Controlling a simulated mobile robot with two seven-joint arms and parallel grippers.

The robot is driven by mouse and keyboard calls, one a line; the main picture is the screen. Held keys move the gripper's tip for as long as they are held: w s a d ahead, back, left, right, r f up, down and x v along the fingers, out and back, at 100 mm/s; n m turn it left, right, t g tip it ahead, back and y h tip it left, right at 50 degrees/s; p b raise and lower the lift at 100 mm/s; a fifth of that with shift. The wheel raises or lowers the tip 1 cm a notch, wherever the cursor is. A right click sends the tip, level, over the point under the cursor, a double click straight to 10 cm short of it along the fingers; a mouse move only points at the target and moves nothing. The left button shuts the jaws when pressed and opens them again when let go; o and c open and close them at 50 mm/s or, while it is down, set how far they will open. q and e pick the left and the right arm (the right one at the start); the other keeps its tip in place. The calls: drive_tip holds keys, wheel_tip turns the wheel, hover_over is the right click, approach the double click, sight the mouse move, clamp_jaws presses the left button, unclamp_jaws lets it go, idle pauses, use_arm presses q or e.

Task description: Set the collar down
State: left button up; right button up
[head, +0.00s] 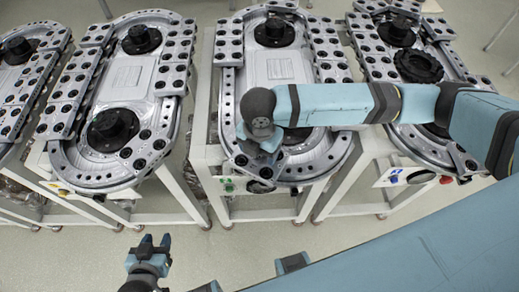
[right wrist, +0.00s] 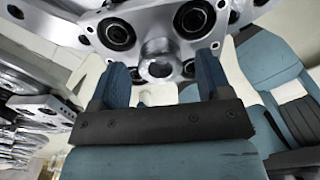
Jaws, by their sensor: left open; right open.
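A short silver cylinder with a round hole, which looks like the collar (right wrist: 157,69), shows in the right wrist view below the metal track plate. It lies between the blue fingers of my right gripper (right wrist: 163,75), with a visible gap on each side. The right gripper is open. In the head view my right wrist is over the front end of the middle ring track (head: 322,150), and hides the collar and most of that gripper. My left gripper (head: 155,242) is open and empty, low in front of the tracks, over the floor.
More ring tracks stand to the left (head: 95,180) and to the right (head: 455,150), on white frames with gaps between them. Black hubs (head: 141,39) rise from the tracks. A dark toothed ring (head: 418,66) sits on the right track. The floor in front (head: 225,255) is clear.

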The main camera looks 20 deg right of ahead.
wheel_tip(320, 180, up, 12)
drive_tip(key=shift+f, duration=0.25)
drive_tip(key=shift+f, duration=0.1)
idle(0.5)
